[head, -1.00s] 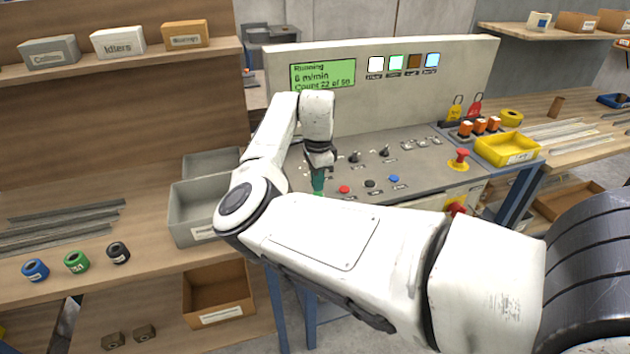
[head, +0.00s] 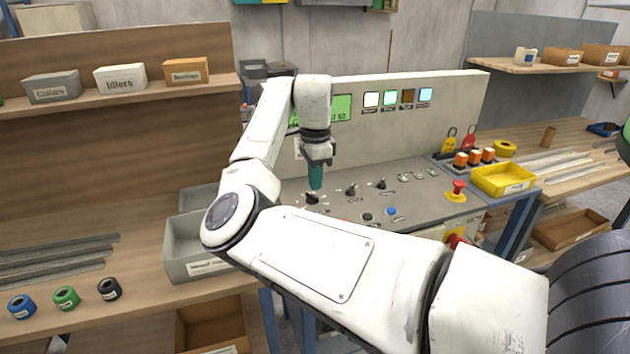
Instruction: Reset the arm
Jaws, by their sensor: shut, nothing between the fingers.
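My arm reaches in from the lower right of the head view and bends up toward the control console (head: 455,112). My gripper (head: 316,178) hangs down over the left part of the console's sloped panel. Its teal fingers are together and nothing shows between them. The tips appear above the panel, near a black selector knob (head: 311,198); whether they touch cannot be told.
Two more black knobs, a blue button (head: 391,211) and a red emergency stop (head: 457,192) stand on the panel. A yellow tray (head: 503,180) is at its right. A grey bin (head: 195,262) sits left of my arm. A wooden shelf (head: 150,97) holds labelled boxes.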

